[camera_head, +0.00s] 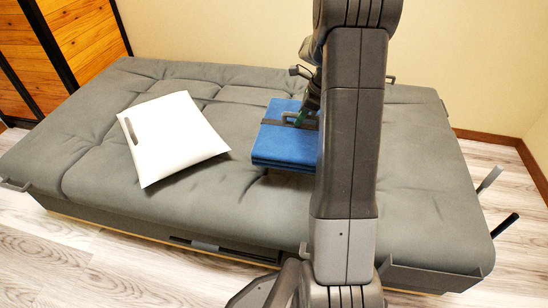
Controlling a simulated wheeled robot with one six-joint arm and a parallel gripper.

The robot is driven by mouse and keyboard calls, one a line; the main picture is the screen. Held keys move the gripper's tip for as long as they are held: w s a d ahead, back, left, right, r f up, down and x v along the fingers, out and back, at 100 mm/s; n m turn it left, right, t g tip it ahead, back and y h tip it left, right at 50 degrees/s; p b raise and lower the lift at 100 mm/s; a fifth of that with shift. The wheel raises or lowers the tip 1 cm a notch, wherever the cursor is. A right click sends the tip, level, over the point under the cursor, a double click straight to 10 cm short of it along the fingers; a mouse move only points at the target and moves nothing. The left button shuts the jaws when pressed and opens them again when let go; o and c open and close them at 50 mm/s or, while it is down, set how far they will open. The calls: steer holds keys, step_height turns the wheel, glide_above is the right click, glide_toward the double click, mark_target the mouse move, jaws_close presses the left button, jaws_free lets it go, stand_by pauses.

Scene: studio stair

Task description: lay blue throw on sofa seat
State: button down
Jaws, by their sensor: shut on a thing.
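The blue throw (283,147) is a folded, layered blue block with a dark strap across its top. It is over the middle of the grey sofa seat (240,205). My gripper (300,119) is at the throw's strap, shut on the throw. My arm hides the throw's right side and part of the gripper. I cannot tell whether the throw touches the seat or hangs just above it.
A white pillow-like bag (178,138) with a handle slot lies on the sofa left of the throw. A wooden panel (85,45) with black bars stands at the back left.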

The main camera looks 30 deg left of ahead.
mark_target(302, 126)
step_height(302, 126, down, 10)
steer(key=b, duration=0.4)
steer(key=c, duration=1.4)
jaws_free()
steer(key=shift+o, duration=0.2)
steer(key=p+v, duration=0.4)
steer(key=v, duration=0.8)
steer(key=shift+s+a, duration=0.1)
steer(key=b+x, duration=0.4)
steer(key=x, duration=0.8)
steer(key=shift+f, duration=0.1)
steer(key=shift+r+p, duration=1)
steer(key=shift+r, duration=1.35)
